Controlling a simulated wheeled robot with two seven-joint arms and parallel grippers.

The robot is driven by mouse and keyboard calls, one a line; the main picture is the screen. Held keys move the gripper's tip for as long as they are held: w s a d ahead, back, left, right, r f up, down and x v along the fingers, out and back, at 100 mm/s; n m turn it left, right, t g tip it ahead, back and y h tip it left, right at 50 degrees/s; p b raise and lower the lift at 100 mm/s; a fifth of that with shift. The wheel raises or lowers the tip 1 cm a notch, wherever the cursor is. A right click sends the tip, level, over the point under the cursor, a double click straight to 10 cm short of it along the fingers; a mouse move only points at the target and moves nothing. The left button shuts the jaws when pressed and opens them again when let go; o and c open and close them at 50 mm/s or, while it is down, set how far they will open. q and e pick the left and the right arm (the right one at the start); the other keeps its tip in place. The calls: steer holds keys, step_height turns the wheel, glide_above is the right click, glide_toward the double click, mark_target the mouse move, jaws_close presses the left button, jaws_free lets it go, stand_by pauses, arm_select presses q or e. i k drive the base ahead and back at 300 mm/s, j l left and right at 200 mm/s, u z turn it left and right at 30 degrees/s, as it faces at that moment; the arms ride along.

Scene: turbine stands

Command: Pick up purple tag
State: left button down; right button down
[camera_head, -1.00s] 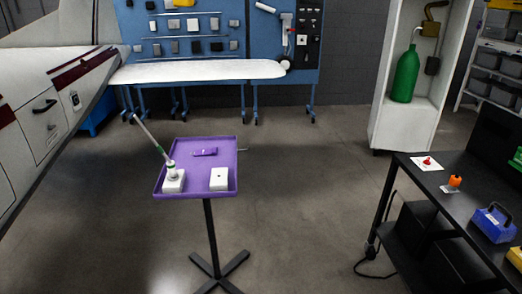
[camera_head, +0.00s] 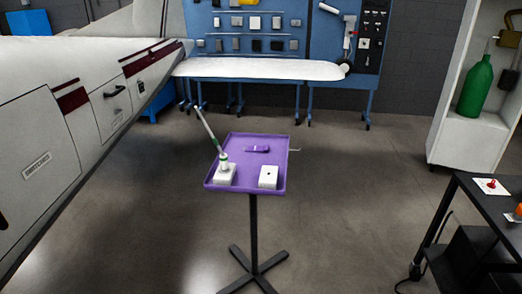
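The purple tag (camera_head: 257,149) lies flat on the purple tray (camera_head: 246,187) of a small stand, near the middle of the tray's far half. A white block with a green and white fitting (camera_head: 224,172) and a long thin rod leaning up to the left stands at the tray's front left. A white block with a dark hole (camera_head: 268,177) sits at the front right. Neither of my grippers shows in the head view.
The stand's black post and crossed feet (camera_head: 253,268) rest on open floor. An aircraft body (camera_head: 60,110) fills the left. A black table (camera_head: 478,210) stands at the right, with a green bottle (camera_head: 474,93) in a white cabinet behind. A long white panel (camera_head: 258,68) is at the back.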

mark_target(265, 148)
steer(key=i+l+u, duration=0.1)
steer(key=u, duration=0.45)
steer(key=i+l+u, duration=0.2)
steer(key=l+u, duration=0.2)
steer(key=l, duration=0.15)
steer(key=i+l+u, duration=0.2)
steer(key=l, duration=0.15)
steer(key=i+l, duration=0.1)
steer(key=l, duration=0.4)
steer(key=i+l+u, duration=0.1)
steer(key=l, duration=0.45)
steer(key=i+l, duration=0.15)
steer(key=l, duration=0.35)
steer(key=i+l+u, duration=0.1)
steer(key=l, duration=0.95)
steer(key=i+u, duration=0.05)
steer(key=i, duration=0.05)
